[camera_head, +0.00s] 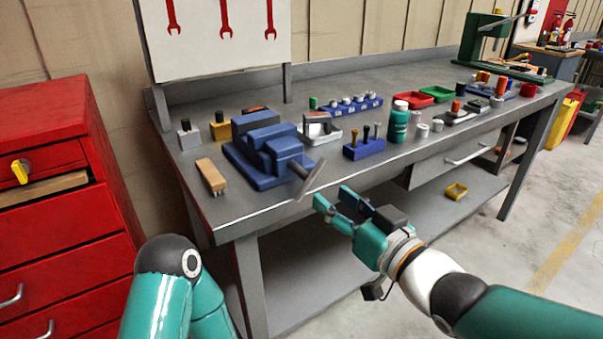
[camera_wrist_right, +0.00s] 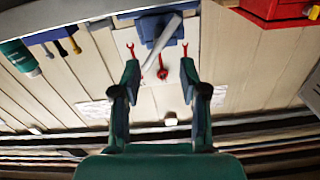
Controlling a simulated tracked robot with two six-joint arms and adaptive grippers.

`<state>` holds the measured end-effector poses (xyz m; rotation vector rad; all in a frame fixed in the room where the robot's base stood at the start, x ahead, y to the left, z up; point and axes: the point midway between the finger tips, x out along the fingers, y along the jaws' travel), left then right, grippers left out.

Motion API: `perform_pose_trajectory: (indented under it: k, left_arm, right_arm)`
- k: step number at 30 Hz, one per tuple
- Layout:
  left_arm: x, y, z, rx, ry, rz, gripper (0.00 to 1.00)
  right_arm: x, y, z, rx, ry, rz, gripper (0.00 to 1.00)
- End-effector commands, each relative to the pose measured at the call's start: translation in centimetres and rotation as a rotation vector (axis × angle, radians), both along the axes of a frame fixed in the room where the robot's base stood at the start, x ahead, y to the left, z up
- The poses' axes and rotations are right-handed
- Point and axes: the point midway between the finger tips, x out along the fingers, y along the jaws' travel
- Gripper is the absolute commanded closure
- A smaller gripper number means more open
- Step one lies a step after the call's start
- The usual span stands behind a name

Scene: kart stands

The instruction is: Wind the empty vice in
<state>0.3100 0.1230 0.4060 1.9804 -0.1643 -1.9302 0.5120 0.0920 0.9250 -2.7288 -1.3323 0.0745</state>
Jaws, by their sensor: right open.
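The blue vice (camera_head: 262,158) stands at the front left of the grey workbench. Its grey handle bar (camera_head: 313,180) sticks out past the bench's front edge and slants. My right gripper (camera_head: 331,196) is open and empty, just right of and slightly below the handle, apart from it. In the right wrist view the vice (camera_wrist_right: 151,27) and the pale handle bar (camera_wrist_right: 162,40) show at the top, beyond and between the open fingers (camera_wrist_right: 158,62). I cannot make out the gap between the vice jaws. My left gripper is out of view; only my left arm shows at lower left.
A wooden-topped brush or block (camera_head: 211,176) lies left of the vice. A blue holder (camera_head: 364,149) with upright tools and a green bottle (camera_head: 399,122) stand to the right. A red drawer cabinet (camera_head: 60,220) is at the left. Room before the bench is free.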

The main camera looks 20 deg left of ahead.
Motion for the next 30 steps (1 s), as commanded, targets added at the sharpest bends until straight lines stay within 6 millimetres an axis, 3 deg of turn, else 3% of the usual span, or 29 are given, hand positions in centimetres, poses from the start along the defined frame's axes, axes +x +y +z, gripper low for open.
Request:
perform_pose_trajectory:
  k: [6, 15, 29, 30]
  left_arm:
    - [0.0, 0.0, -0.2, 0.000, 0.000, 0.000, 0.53]
    - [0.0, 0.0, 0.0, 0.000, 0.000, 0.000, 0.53]
    - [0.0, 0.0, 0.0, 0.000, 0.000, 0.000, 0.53]
    - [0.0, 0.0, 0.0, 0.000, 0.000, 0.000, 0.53]
  right_arm:
    - [3.1, 4.0, -0.2, -0.002, 0.002, 0.001, 0.57]
    - [6.2, 7.9, -0.1, -0.002, 0.001, -0.001, 0.57]
    - [7.0, 8.9, -0.1, -0.001, 0.002, -0.001, 0.57]
    - [7.0, 8.9, -0.1, -0.001, 0.002, -0.001, 0.60]
